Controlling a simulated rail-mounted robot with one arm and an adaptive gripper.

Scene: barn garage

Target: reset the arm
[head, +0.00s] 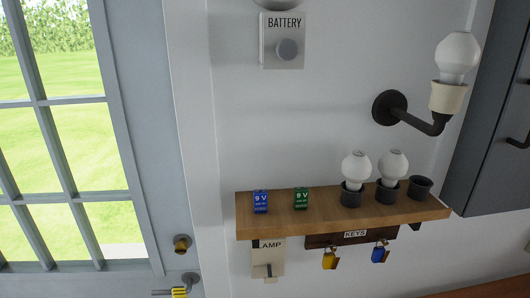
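My gripper and arm are not in view in the head view. The task names no other object.
A wooden shelf (330,213) on the white wall holds two 9V batteries, two bulbs and an empty dark holder (420,188). Below hang a LAMP switch (267,258) and KEYS rack (352,238). A wall lamp (400,106) juts out beside a dark cabinet (487,130). A windowed door (140,150) is left.

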